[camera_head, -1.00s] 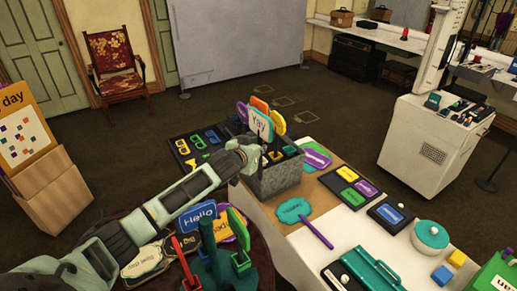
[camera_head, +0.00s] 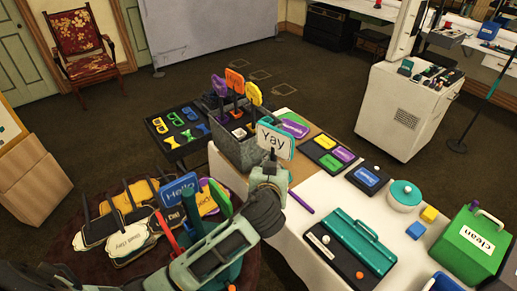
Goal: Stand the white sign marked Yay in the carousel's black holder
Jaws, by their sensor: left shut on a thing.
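The white sign marked Yay (camera_head: 274,142), with a teal edge, is upright in my left gripper (camera_head: 270,163), which is shut on its lower part. It is above the white table's front left side, in front of the grey crate (camera_head: 238,152). The carousel stands at the lower left, with a teal post (camera_head: 189,212) and a red holder (camera_head: 166,232). My left arm covers its front part. A blue Hello sign (camera_head: 180,189) stands by the post. My right gripper is not in view.
Purple, orange and yellow signs stand in the crate. Several other signs (camera_head: 127,240) lie on the round dark red table (camera_head: 75,205) around the carousel.

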